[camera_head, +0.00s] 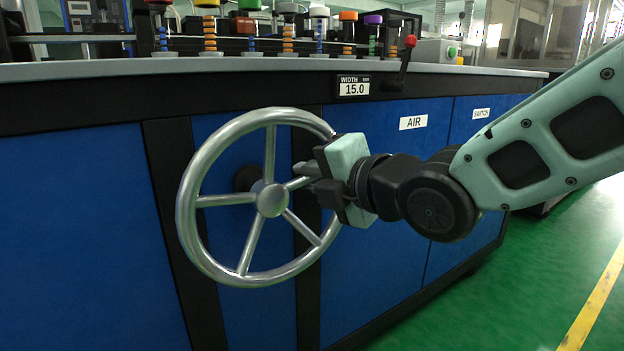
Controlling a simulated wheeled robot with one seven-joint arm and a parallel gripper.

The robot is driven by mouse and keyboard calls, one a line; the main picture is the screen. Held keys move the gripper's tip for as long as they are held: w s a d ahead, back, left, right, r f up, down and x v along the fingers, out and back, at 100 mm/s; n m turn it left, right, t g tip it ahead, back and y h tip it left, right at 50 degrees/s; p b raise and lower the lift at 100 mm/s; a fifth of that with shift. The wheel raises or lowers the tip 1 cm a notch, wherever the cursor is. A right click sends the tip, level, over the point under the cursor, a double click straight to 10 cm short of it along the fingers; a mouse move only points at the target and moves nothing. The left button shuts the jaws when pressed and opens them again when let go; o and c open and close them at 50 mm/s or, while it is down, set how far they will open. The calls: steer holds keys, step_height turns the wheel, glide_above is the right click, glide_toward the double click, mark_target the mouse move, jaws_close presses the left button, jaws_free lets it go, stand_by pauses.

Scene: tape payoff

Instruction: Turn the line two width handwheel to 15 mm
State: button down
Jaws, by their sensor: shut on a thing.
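The width handwheel (272,201) is a large silver wheel with several spokes, mounted on the blue front of the machine. My gripper (312,172) reaches in from the right at the wheel's right side. It is shut on the handwheel, near a spoke at the right part of the rim. The gripper body hides part of the rim there, so the exact contact is hard to see.
A small crank with a red knob (410,41) sits at the counter edge right of the display. AIR (413,122) and SWITCH (481,113) labels mark the blue panels. Spools and coloured caps stand on the counter (200,70). Green floor (540,260) is clear at the right.

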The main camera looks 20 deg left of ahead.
steer(key=c, duration=1.4)
jaws_free()
steer(key=p+v, duration=0.4)
steer(key=v, duration=1.3)
steer(key=shift+s+d, duration=0.2)
steer(key=shift+s, duration=0.05)
steer(key=shift+f, duration=0.1)
